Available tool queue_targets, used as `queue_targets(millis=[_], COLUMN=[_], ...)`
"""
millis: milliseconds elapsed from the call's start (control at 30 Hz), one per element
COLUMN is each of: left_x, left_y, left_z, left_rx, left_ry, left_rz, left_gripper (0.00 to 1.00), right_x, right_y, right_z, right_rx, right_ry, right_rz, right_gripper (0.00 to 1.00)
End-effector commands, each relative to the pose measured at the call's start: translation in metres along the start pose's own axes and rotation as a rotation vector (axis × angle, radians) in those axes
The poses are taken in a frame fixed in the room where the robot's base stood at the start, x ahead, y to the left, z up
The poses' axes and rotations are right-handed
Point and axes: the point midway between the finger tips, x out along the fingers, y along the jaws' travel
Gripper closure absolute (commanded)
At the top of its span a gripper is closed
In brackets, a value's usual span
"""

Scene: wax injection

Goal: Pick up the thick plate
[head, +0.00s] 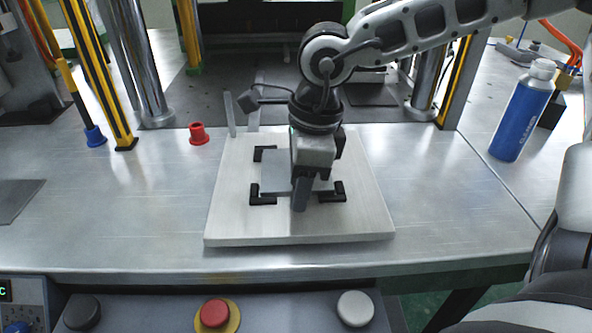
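A grey metal plate (272,180) lies on a pale square board (230,222), between black corner brackets. I take it for the thick plate, but its thickness cannot be judged from here. My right gripper (300,198) points down over the middle of this plate and hides much of it. Its fingers overlap in this view, so I cannot tell whether they are open, shut or touching the plate. My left gripper is not in view.
Another flat grey plate (16,198) lies at the table's left edge. A red cup-shaped part (199,134) stands behind the board. A blue bottle (522,112) stands at the right. Steel and yellow-black posts rise behind. Push buttons (214,314) line the front. Table beside the board is clear.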

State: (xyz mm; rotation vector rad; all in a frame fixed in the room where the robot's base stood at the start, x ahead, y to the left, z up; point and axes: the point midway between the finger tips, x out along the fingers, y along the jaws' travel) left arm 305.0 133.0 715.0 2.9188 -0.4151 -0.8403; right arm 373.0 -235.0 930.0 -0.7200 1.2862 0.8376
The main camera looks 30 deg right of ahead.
Motion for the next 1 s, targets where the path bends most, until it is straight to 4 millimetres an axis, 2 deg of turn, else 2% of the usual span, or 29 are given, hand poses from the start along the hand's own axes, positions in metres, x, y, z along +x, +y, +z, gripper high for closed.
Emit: queue_targets(millis=[33, 67, 100, 200, 667, 867, 1000], left_x=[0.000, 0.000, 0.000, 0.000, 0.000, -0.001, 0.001], left_y=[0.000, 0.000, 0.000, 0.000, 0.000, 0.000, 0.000], left_z=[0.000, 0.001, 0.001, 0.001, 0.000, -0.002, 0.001], left_rx=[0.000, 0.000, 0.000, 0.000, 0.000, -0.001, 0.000], left_ry=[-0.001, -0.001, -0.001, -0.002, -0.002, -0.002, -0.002], left_rz=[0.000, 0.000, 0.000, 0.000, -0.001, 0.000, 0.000], left_gripper=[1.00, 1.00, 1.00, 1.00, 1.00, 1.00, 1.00], right_x=[0.000, 0.000, 0.000, 0.000, -0.008, -0.037, -0.062], right_y=[0.000, 0.000, 0.000, 0.000, -0.001, -0.002, 0.018], right_z=[0.000, 0.000, 0.000, 0.000, 0.002, 0.007, 0.030], right_rx=[0.000, 0.000, 0.000, 0.000, -0.001, -0.001, -0.008], right_ry=[0.000, 0.000, 0.000, 0.000, -0.003, -0.005, -0.001], right_rz=[0.000, 0.000, 0.000, 0.000, -0.005, -0.008, -0.012], right_gripper=[0.60, 0.66, 0.77, 1.00, 1.00, 1.00, 1.00])
